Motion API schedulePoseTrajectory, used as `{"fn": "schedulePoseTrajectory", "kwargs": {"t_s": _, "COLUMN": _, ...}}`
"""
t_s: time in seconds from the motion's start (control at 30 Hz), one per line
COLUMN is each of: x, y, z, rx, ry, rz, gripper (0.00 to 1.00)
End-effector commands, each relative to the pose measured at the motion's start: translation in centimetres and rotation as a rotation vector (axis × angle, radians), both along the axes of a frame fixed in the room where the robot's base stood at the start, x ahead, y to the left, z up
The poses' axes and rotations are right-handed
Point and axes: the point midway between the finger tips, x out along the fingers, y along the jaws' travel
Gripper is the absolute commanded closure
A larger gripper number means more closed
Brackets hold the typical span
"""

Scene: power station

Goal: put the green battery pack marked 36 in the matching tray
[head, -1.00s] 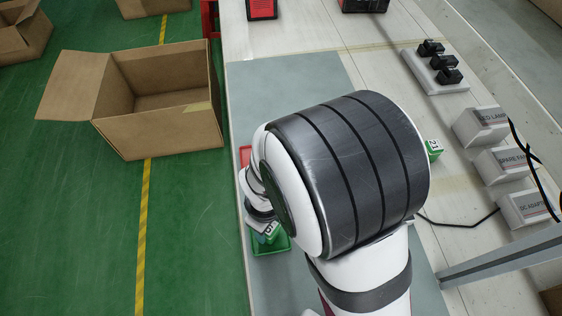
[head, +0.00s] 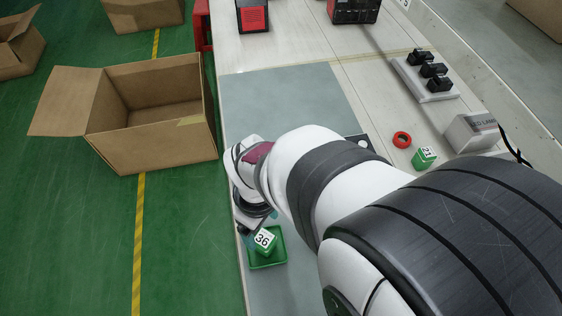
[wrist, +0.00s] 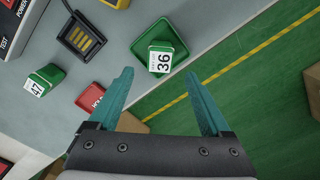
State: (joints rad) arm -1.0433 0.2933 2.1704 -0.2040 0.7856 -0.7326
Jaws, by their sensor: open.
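The green battery pack marked 36 (head: 265,240), with a white top, sits in the green tray (head: 281,259) near the bench's left edge. In the wrist view the pack (wrist: 161,60) lies within the outline of the green tray (wrist: 143,47), beyond my fingertips. My gripper (wrist: 160,76) is open, with nothing between its teal fingers. The pack is apart from both fingers. In the head view my wrist is just above and left of the pack, and the fingers are mostly hidden.
Another green pack marked 47 (wrist: 40,80), a red tray (wrist: 91,98) and a dark holder with yellow strips (wrist: 82,39) are nearby. A green pack marked 21 (head: 424,157) and a red ring (head: 402,139) are farther right. An open carton (head: 150,110) stands left of the bench.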

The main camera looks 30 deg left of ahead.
Motion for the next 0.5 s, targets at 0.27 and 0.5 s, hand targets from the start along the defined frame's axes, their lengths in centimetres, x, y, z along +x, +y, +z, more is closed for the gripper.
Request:
{"fn": "schedulePoseTrajectory", "kwargs": {"t_s": 0.27, "x": 0.7, "y": -1.1, "z": 4.2, "rx": 0.002, "ry": 0.002, "rz": -0.071, "gripper": 0.18}}
{"fn": "schedulePoseTrajectory", "kwargs": {"t_s": 0.5, "x": 2.3, "y": -16.8, "z": 9.5, "rx": 0.036, "ry": 0.078, "rz": -1.175, "gripper": 0.18}}
